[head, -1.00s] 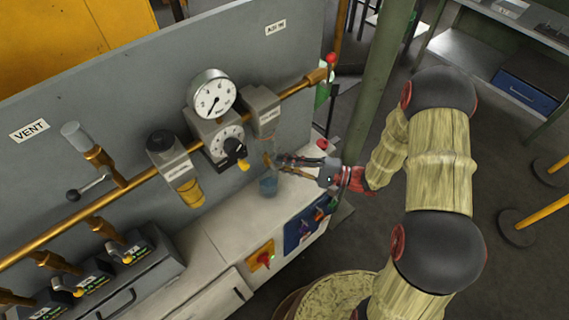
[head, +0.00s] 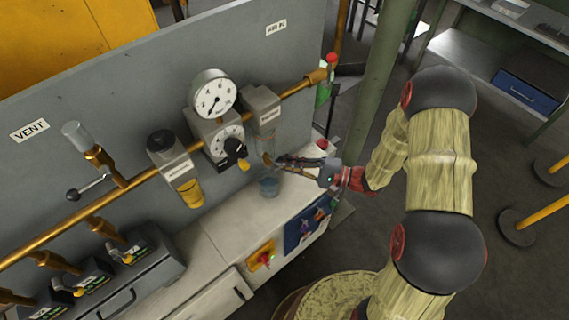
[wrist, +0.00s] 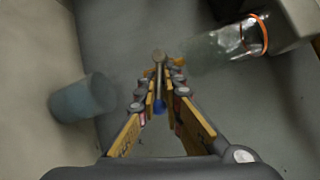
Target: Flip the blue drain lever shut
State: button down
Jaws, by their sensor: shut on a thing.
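The blue drain lever's tip (wrist: 159,106) shows between my gripper's fingers in the wrist view; the rest is hidden by the fingers. My gripper (wrist: 159,68) is shut on the lever, with a round pale end at its fingertips. In the head view my gripper (head: 275,161) reaches in from the right, below the right-hand grey unit (head: 263,105) on the brass pipe. That unit's clear bowl also shows in the wrist view (wrist: 222,42), right of the fingers. I cannot tell the lever's exact angle.
A bluish translucent cup (head: 269,187) stands on the bench below the unit; it is left of my fingers in the wrist view (wrist: 84,98). A pressure gauge (head: 212,92) and a yellow-bowled unit (head: 171,160) are to the left. The grey panel (head: 110,95) stands behind.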

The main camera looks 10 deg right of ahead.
jog(key=shift+r, duration=0.2)
jog(key=shift+w+d+r+n+h, duration=0.1)
jog(key=shift+r+n+h, duration=0.15)
jog(key=shift+n+h, duration=0.3)
jog(key=shift+r+n+h, duration=0.2)
jog(key=shift+n+h, duration=0.15)
jog(key=shift+n, duration=0.4)
jog(key=c, duration=2)
grip_release()
jog(key=v, duration=1.2)
